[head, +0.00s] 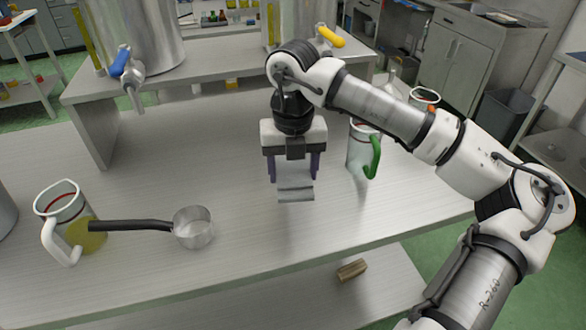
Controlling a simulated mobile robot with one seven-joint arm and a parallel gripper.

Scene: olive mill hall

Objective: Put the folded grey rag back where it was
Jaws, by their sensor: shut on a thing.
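My gripper (295,178) points down over the middle of the metal table (235,135). Its two purple fingers are shut on the folded grey rag (295,193). The rag is a small flat grey piece showing between and below the fingertips. I cannot tell whether its underside touches the tabletop or hangs just above it.
A jug with a green handle (375,157) stands close right of my gripper. At left are a jug with yellow liquid (88,238) and a black-handled metal ladle (193,230). Steel tanks with a blue tap (120,62) and a yellow tap (331,37) stand on a raised shelf behind. A brown block (351,270) lies below the front edge.

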